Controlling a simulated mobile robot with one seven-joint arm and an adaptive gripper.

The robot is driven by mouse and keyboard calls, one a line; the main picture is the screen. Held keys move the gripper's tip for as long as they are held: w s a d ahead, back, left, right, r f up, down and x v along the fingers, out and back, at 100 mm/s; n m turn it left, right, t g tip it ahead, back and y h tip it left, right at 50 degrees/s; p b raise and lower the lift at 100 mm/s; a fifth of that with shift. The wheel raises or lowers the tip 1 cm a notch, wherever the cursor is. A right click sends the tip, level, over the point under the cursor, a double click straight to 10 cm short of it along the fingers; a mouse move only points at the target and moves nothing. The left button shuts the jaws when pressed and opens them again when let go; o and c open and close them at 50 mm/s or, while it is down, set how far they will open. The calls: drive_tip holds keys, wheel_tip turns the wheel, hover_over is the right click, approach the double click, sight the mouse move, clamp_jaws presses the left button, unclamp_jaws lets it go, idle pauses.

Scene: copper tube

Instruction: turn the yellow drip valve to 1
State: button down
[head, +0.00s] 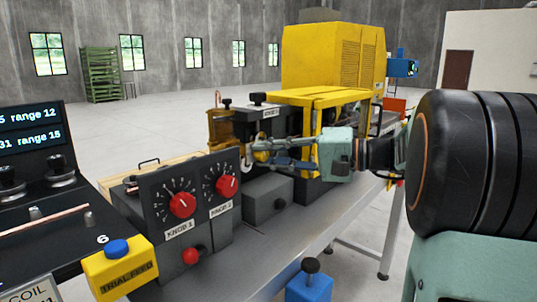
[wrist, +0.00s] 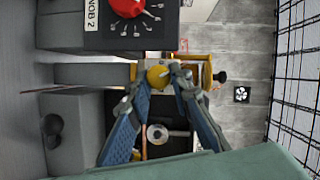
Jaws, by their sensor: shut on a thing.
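The yellow drip valve (wrist: 158,76) shows as a small round yellow knob in the wrist view. My gripper (wrist: 159,82) has one fingertip on each side of it and is shut on it. In the head view my gripper (head: 262,147) reaches in from the right to the front of the machine, below the yellow frame. The fingers mostly cover the valve there. I cannot read the valve's scale or its setting in either view.
A panel with two red knobs, KNOB 1 (head: 182,205) and KNOB 2 (head: 227,185), stands left of my gripper. A yellow guard frame (head: 320,97) is close above it. A yellow TRIAL FEED box (head: 120,274) and a blue box (head: 309,287) are in front.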

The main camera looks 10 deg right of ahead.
idle(0.4)
drive_tip(key=c, duration=1.7)
unclamp_jaws()
drive_tip(key=shift+c, duration=0.2)
drive_tip(key=v, duration=1.2)
